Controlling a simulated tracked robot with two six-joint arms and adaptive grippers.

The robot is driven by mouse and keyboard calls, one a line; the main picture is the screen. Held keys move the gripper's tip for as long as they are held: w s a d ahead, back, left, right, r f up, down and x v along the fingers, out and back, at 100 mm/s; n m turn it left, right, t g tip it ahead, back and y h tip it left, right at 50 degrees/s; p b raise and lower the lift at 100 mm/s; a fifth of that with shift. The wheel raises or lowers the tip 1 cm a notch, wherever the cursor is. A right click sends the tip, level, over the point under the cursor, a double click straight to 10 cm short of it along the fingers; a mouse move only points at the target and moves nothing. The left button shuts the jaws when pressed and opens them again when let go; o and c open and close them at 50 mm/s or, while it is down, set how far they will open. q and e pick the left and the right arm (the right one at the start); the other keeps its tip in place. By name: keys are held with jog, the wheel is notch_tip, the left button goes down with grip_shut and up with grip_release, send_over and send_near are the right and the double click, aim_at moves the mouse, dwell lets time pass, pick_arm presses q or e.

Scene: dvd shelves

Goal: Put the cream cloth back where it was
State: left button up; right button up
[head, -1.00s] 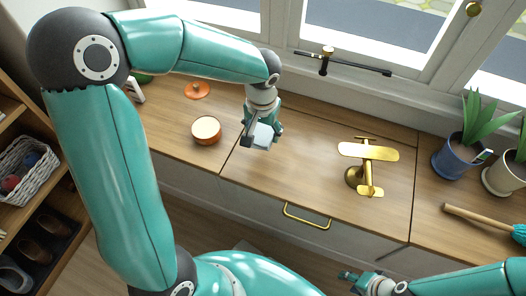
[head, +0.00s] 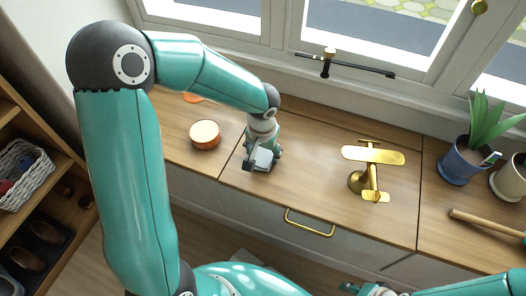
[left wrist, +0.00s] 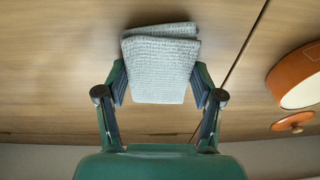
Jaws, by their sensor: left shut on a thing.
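A folded, ribbed cloth, pale grey-blue in the light, shows in the left wrist view (left wrist: 162,70) and small in the head view (head: 263,159). My left gripper (head: 262,157) is shut on it, with one finger at each side. The cloth is over the wooden cabinet top, left of the gold model plane. I cannot tell whether it touches the wood. My right gripper (head: 350,287) is at the bottom edge of the head view, away from the cloth, and too small to tell if open or shut.
The gold plane (head: 373,156) stands right of the left gripper. A round orange box with a pale top (head: 205,134) stands to the left, with an orange lid (head: 193,98) behind it. A blue plant pot (head: 459,164) is at the right. Bare wood lies between gripper and plane.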

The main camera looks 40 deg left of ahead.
aim_at(263, 158)
pick_arm(q)
jog(key=o, duration=1)
jog(key=shift+f, duration=0.1)
jog(key=shift+r, duration=0.3)
jog(key=r+p, duration=0.1)
jog(key=r, duration=0.3)
jog(key=r+p, duration=0.2)
jog(key=r, duration=0.1)
jog(key=s+d+r+p, duration=0.1)
jog(key=r, duration=0.3)
jog(key=shift+s+r, duration=0.1)
jog(key=shift+r, duration=0.2)
